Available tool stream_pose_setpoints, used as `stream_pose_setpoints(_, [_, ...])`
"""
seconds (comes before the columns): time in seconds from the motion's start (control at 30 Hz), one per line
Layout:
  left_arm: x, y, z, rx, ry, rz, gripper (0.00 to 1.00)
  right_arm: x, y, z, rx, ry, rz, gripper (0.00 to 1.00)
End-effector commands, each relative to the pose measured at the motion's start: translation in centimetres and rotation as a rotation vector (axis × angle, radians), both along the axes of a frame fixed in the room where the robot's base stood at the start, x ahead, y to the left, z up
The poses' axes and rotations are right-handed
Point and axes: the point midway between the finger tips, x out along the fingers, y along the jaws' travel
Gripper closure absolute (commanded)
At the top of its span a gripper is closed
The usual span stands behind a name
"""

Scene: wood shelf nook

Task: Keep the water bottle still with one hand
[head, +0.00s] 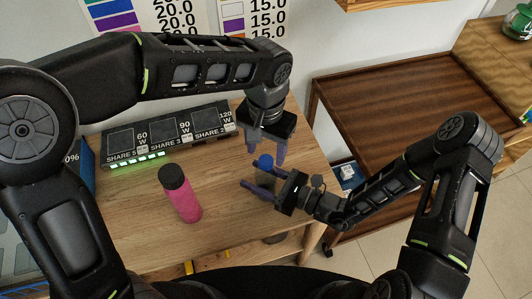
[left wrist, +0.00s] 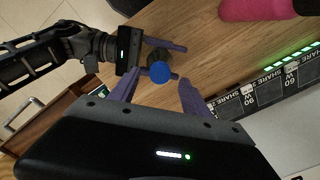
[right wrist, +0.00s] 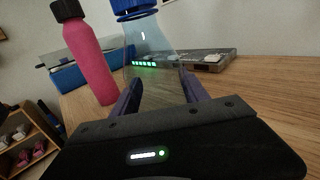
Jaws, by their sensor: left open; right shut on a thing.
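The clear water bottle (head: 266,179) with a blue cap (head: 264,161) stands upright on the wooden table. My right gripper (head: 250,174) comes from the right, its purple fingers on either side of the bottle and shut on it. In the right wrist view, the transparent body (right wrist: 152,48) rises between the fingers, under the blue cap (right wrist: 133,8). My left gripper (head: 266,157) points down from above and is open. In the left wrist view, the cap (left wrist: 161,72) shows between its spread fingertips; I cannot tell whether they touch it.
A pink bottle with a black cap (head: 182,197) stands to the left on the table (head: 222,235). A grey share panel (head: 165,135) with green lights lies along the back. A brown wooden cart (head: 395,100) stands to the right. Table front is mostly clear.

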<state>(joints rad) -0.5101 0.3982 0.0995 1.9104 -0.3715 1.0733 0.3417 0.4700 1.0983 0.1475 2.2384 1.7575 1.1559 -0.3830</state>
Motion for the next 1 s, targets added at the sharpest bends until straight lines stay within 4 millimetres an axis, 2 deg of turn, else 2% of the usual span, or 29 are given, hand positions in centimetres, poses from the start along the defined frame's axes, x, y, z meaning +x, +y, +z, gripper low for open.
stream_pose_setpoints(0.2, [0.1, -0.1, 4.4, -0.003, -0.003, 0.002, 0.44, 0.0, 0.0, 0.0, -0.001, 0.000, 0.000, 1.00])
stream_pose_setpoints(0.4, [0.1, -0.1, 7.9, -0.003, -0.002, 0.001, 0.44, 0.0, 0.0, 0.0, 0.000, 0.000, 0.000, 1.00])
stream_pose_setpoints(0.6, [0.0, 0.0, 9.3, -0.001, 0.000, 0.000, 0.44, 0.0, 0.0, 0.0, 0.000, 0.000, 0.000, 1.00])
stream_pose_setpoints(0.87, [0.0, 0.0, 9.4, -0.001, 0.000, 0.001, 0.44, 0.0, 0.0, 0.0, 0.000, 0.000, 0.000, 1.00])
stream_pose_setpoints(0.9, [0.0, 0.0, 9.4, -0.001, 0.000, 0.001, 0.44, 0.0, 0.0, 0.0, 0.000, 0.000, 0.000, 0.44])
stream_pose_setpoints(1.0, [0.0, 0.0, 9.4, -0.001, 0.000, 0.001, 0.44, 0.0, 0.0, 0.0, 0.000, 0.000, 0.000, 0.36])
